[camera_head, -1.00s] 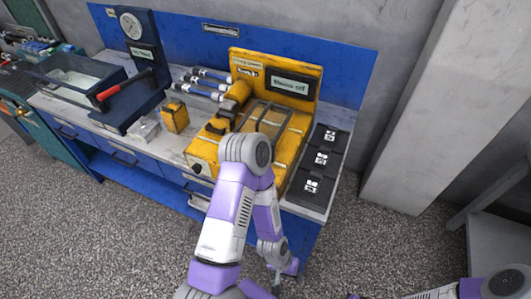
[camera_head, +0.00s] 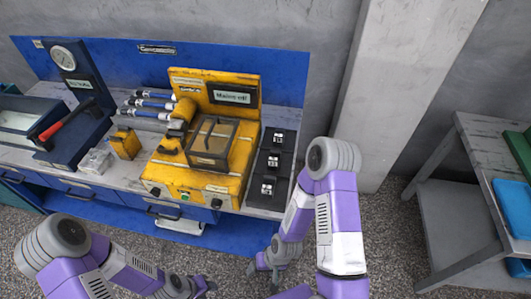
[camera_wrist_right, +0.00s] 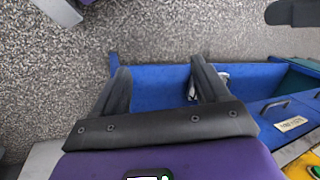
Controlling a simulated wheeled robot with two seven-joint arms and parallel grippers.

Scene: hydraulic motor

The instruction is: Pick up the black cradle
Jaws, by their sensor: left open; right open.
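My left gripper (camera_head: 206,286) is open at the bottom edge, apart from the blocks.
A yellow test machine (camera_head: 205,175) with a clear cover stands left of the blocks. Farther left are a small yellow block (camera_head: 125,143), several blue-and-white cylinders and a gauge stand (camera_head: 75,75). A grey table (camera_head: 455,200) is at right. Floor between is clear.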

